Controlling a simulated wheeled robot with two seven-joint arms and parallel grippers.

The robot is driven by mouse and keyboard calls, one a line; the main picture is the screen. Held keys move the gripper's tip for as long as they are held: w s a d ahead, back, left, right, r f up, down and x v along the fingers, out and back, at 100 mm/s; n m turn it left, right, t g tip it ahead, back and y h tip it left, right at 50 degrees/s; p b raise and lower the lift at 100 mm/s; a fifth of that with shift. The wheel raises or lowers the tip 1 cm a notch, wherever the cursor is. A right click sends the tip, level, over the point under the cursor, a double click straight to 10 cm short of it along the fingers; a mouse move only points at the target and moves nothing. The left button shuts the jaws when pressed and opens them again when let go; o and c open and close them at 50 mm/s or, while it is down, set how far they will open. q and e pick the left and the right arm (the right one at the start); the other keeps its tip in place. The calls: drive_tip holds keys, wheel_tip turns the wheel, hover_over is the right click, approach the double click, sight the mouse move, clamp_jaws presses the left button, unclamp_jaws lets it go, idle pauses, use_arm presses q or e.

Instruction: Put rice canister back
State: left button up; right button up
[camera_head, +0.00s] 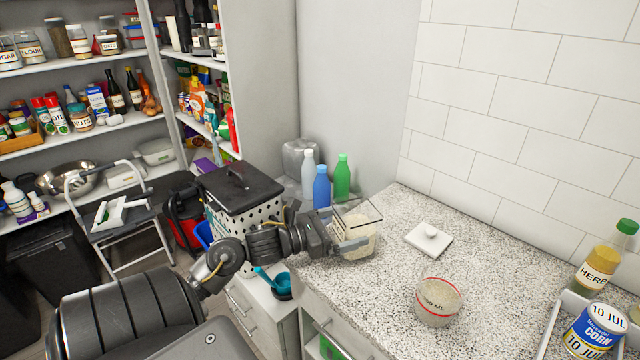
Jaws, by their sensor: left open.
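The rice canister (360,222) is a clear, open-topped square container with pale rice inside. It stands on the speckled counter (480,250) near its left end. My left gripper (350,241) is open at the canister's left side, with one finger across its near face. A white lid with a round knob (429,238) lies on the counter to the right. A clear measuring bowl with a red line (438,302) holds rice, nearer the front. My right gripper is not in view.
Three bottles (322,187) stand behind the canister. A herb bottle (600,257) and a corn can (594,333) stand at the right. Shelves of jars and packets (75,62) fill the left back. A folding step stool (118,212) and a black-lidded bin (240,188) stand below.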

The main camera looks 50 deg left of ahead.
use_arm(q)
drive_tip(key=v, duration=0.2)
drive_tip(key=b+v, duration=0.1)
drive_tip(key=v, duration=0.2)
drive_tip(key=shift+s+a+f+b, duration=0.1)
drive_tip(key=shift+s+f+b, duration=0.15)
drive_tip(key=shift+s+b, duration=0.1)
drive_tip(key=v, duration=0.3)
drive_tip(key=shift+r+b, duration=0.15)
drive_tip(key=shift+b, duration=0.15)
drive_tip(key=shift+s+a, duration=0.15)
drive_tip(key=shift+s, duration=0.05)
drive_tip(key=shift+s+r, duration=0.1)
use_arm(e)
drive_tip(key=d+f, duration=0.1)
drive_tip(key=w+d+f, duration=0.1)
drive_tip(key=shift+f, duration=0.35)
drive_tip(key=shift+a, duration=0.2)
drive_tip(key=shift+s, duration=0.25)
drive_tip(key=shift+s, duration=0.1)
